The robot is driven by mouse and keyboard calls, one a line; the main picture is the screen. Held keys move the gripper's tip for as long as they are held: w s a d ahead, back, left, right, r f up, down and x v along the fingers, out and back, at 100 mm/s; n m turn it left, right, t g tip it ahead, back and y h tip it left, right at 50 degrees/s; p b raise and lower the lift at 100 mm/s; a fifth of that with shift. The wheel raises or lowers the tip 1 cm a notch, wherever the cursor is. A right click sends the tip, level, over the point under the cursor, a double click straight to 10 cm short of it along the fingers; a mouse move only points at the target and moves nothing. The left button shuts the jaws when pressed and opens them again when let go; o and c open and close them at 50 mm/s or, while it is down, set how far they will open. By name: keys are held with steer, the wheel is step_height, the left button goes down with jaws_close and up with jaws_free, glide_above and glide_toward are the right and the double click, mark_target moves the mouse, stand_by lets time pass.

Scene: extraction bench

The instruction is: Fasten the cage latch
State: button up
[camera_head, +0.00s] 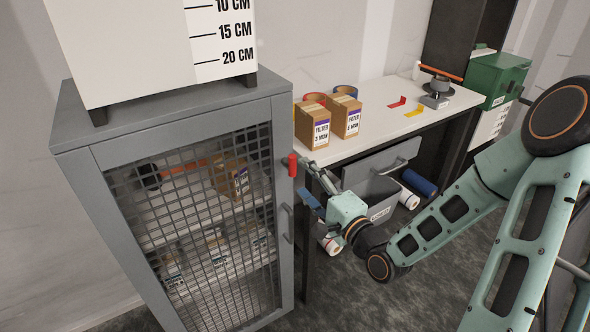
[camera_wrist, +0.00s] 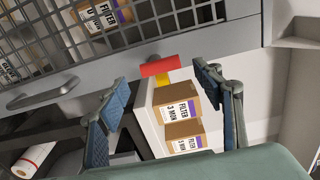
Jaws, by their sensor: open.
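The grey cage (camera_head: 75,128) stands at left with its mesh door (camera_head: 190,240), which looks shut against the frame. The cage latch has a red handle (camera_head: 292,165) at the door's right edge, above a grey pull handle (camera_head: 288,222). In the wrist view the red latch handle (camera_wrist: 161,66) lies roughly crosswise, near the gap between my fingertips. My gripper (camera_head: 304,179) is open just right of the latch; its blue-padded fingers (camera_wrist: 163,84) also show in the wrist view. The fingers appear apart from the handle. How the latch engages the frame is too small to tell.
Filter boxes sit inside the cage. A white scaled box (camera_head: 140,50) stands on top.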

steer(key=v, duration=0.4)
steer(key=shift+s, duration=0.15)
